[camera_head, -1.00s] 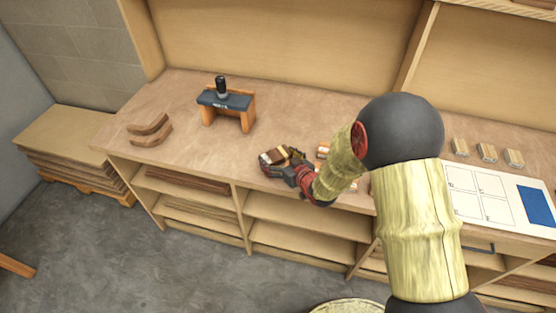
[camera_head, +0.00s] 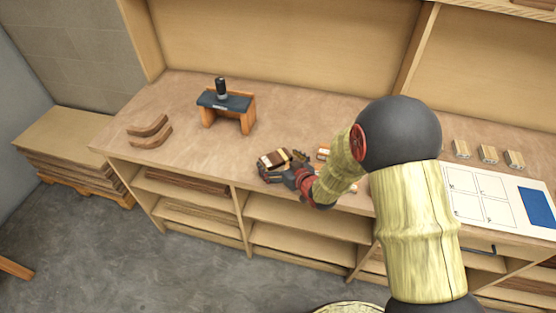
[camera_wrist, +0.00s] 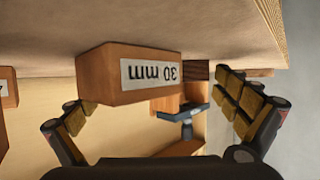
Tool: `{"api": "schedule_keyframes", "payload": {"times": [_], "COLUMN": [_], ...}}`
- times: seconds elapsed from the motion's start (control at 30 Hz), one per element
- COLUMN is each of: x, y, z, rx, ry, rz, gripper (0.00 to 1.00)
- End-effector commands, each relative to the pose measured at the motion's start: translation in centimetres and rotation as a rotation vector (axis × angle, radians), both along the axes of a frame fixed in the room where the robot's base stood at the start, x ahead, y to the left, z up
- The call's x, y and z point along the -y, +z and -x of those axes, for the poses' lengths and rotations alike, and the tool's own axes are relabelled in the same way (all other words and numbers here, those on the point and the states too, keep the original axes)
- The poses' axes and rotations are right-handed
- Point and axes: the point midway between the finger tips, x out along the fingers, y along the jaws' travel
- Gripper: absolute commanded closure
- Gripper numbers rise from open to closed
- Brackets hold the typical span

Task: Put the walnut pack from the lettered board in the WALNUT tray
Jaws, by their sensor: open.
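My gripper (camera_head: 283,166) is open at the front edge of the bench, its fingers spread beside a small striped dark-and-cream piece (camera_head: 273,158). In the wrist view, a reddish-brown wooden block (camera_wrist: 135,72) labelled "30 mm" appears upside down between the spread fingers, with no finger visibly touching it. A darker brown piece (camera_wrist: 196,70) shows just behind it. The white board (camera_head: 480,191) with marked squares lies at the right, its left part hidden by my arm. I see no walnut pack on its visible part. I cannot make out a tray marked WALNUT.
A dark-topped wooden stand (camera_head: 227,106) with a black knob is at the back. Two curved wooden pieces (camera_head: 150,130) lie at the left. Several pale blocks (camera_head: 487,153) stand behind the board. Another small block (camera_head: 323,152) is right of my gripper. The bench's left middle is clear.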

Motion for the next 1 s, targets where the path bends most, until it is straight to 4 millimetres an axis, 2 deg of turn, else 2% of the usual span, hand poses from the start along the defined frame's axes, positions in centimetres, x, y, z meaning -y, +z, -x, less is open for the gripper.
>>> {"api": "schedule_keyframes", "payload": {"times": [0.17, 0.27, 0.7, 1.0], "x": [0.0, 0.5, 3.8, 4.7], "y": [0.4, 0.9, 4.2, 4.9], "z": [0.0, 0.8, 8.0, 10.0], "rx": [0.000, 0.001, 0.001, 0.000], "ry": [0.000, -0.002, -0.002, 0.000], "rz": [0.000, -0.001, -0.001, 0.000], "gripper": [0.00, 0.00, 0.00, 0.00]}}
